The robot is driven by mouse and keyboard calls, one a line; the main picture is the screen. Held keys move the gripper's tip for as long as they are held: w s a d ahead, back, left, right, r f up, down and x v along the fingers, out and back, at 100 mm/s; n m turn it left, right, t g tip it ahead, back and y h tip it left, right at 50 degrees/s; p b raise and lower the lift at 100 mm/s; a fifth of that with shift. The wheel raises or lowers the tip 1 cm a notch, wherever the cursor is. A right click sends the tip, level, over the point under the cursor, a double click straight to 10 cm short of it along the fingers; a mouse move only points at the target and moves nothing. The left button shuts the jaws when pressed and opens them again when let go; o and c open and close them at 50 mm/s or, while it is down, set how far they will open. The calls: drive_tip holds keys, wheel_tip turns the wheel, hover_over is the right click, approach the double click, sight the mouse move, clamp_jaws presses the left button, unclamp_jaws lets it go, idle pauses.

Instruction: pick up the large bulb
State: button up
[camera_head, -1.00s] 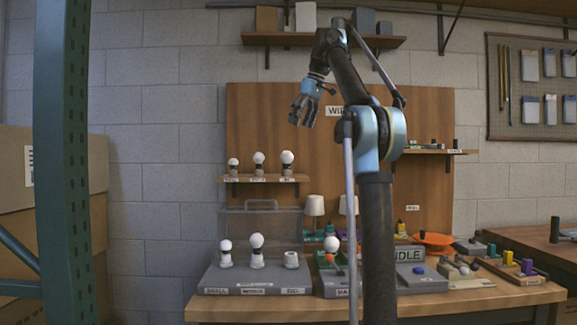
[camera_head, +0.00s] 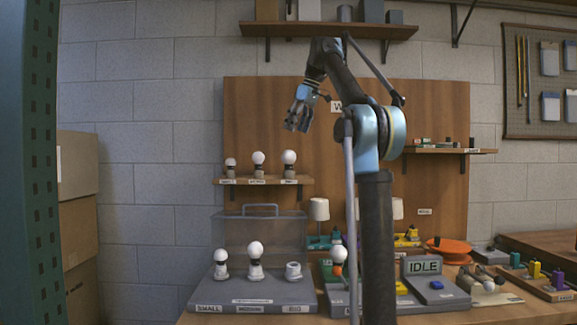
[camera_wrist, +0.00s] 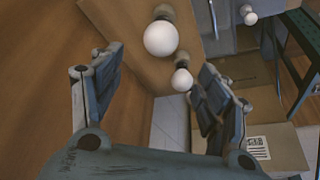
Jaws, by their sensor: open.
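The large bulb (camera_head: 289,157) is a white globe on a dark base, standing upright at the right end of the small wooden shelf. In the wrist view it is the biggest globe (camera_wrist: 160,38), above and between my fingers. Two smaller bulbs stand left of it on the shelf: a medium one (camera_head: 258,158) and a small one (camera_head: 230,162). My gripper (camera_head: 297,120) is up and slightly right of the large bulb in the head view, apart from it. The gripper (camera_wrist: 158,100) is open and empty, with its fingers spread.
Below, a grey stand (camera_head: 255,291) holds a small bulb (camera_head: 221,256), a medium bulb (camera_head: 255,250) and an empty big socket (camera_head: 293,270). Another white bulb (camera_head: 339,254) stands to its right. A green post (camera_head: 28,160) rises at left. An upper shelf (camera_head: 290,29) hangs above my arm.

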hover_over(288, 158)
drive_tip(key=w+d, duration=0.1)
drive_tip(key=w, duration=0.1)
wheel_tip(288, 158, down, 8)
drive_tip(key=shift+d+r, duration=0.1)
drive_tip(key=shift+r, duration=0.1)
drive_tip(key=shift+d+x, duration=0.15)
drive_tip(key=shift+x, duration=1.2)
drive_tip(key=shift+d+x, duration=0.2)
drive_tip(key=shift+x, duration=1.15)
drive_tip(key=shift+s+f, duration=0.1)
drive_tip(key=shift+f, duration=0.05)
drive_tip(key=c, duration=1)
